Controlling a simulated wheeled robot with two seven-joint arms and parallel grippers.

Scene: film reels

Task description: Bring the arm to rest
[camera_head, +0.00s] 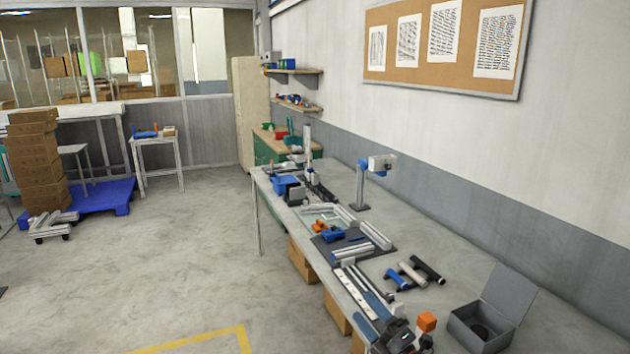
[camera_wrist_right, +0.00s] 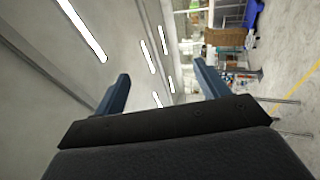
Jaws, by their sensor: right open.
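My right gripper (camera_head: 364,307) is low in the head view, near the front edge of the long workbench (camera_head: 440,265). Its two blue-grey fingers point up and left, away from the camera. In the wrist view the fingers (camera_wrist_right: 160,92) stand wide apart with nothing between them. Beyond them that view shows ceiling lights and the far part of the room, tilted sideways. My left gripper is in neither view.
An open grey box (camera_head: 478,325) with a dark round thing inside stands right of my gripper. Dark and light cylinders (camera_head: 412,275) lie behind it. A blue-and-white stand (camera_head: 362,185) rises farther back. Open floor (camera_head: 160,270) lies left of the bench.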

